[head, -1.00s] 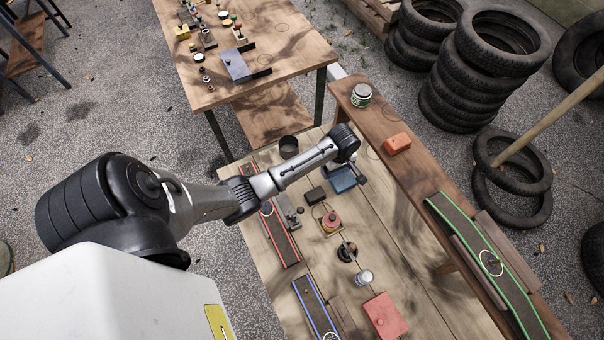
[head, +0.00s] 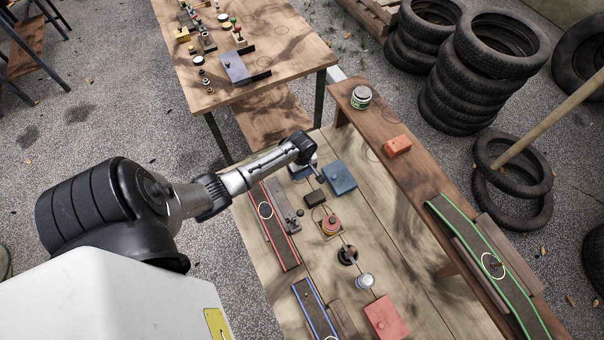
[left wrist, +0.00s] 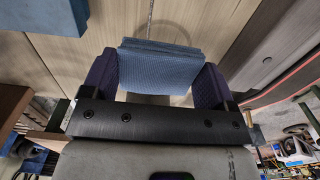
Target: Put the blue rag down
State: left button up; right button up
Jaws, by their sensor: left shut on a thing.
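The blue rag (left wrist: 160,65) is a folded, textured pad between the two dark finger pads of my left gripper (left wrist: 155,78) in the left wrist view. The gripper is shut on it. In the head view, my left gripper (head: 311,173) is low over the far part of the wooden worktable (head: 400,215), just left of a blue box (head: 340,178). A bit of the rag (head: 297,173) shows beneath my wrist there. I cannot tell whether the rag touches the tabletop. A circle outline on the wood shows around and behind the rag in the wrist view. My right gripper is not in view.
A small dark block (head: 315,196), a red round part (head: 331,224) and a red-edged strip (head: 281,238) are close by. An orange block (head: 397,146) and a jar (head: 361,96) stand on the side bench. Another table (head: 215,95) holds several parts.

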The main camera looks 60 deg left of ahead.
aim_at(302, 174)
pick_arm(q)
jog(key=shift+f+b, duration=0.3)
jog(key=shift+f, duration=1.45)
jog(key=shift+f, duration=0.1)
jog(key=shift+f, duration=0.1)
jog(key=o, duration=0.7)
jog(key=shift+o, duration=0.2)
